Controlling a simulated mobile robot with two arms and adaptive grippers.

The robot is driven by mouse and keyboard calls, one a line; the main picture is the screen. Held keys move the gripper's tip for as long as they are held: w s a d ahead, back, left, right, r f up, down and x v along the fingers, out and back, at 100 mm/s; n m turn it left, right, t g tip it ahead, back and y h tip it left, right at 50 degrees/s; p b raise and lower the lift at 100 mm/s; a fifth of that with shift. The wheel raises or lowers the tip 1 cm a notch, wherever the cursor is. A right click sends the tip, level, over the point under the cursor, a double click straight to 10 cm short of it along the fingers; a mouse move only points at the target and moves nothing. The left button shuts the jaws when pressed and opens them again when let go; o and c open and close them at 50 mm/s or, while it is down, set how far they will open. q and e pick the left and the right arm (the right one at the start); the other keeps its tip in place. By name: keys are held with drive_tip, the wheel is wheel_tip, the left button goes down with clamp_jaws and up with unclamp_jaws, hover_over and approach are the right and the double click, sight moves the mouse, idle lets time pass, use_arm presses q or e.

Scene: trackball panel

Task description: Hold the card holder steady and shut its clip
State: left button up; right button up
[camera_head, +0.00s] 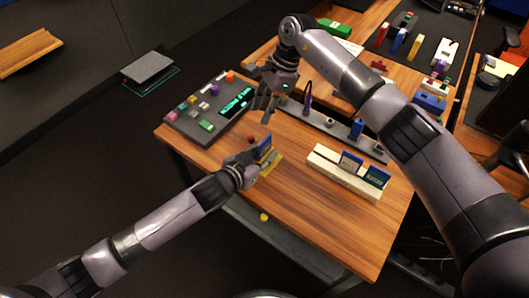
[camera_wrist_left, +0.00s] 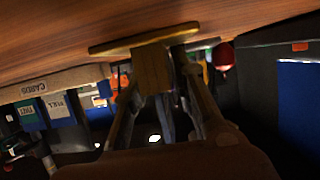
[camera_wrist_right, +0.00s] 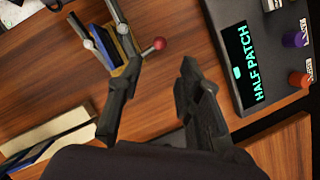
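The card holder, with a yellow base (camera_head: 272,165) and a blue card (camera_head: 265,147), stands on the wooden table. A red ball (camera_head: 250,138) is at its upper side; it also shows in the right wrist view (camera_wrist_right: 159,43). My left gripper (camera_head: 250,157) is at the holder; in the left wrist view its fingers close on the holder's brown upright (camera_wrist_left: 151,70) above the yellow base (camera_wrist_left: 145,40). My right gripper (camera_head: 264,106) is above the table, beyond the holder. In the right wrist view its fingers are apart and empty. The clip itself is hard to make out.
A dark panel (camera_head: 185,140) with a green display and several knobs lies at the table's left. A cream card rack (camera_head: 340,181) with cards stands at the right. A grey strip (camera_head: 340,135) with several posts runs behind. The table's front is clear.

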use_arm(q)
clamp_jaws()
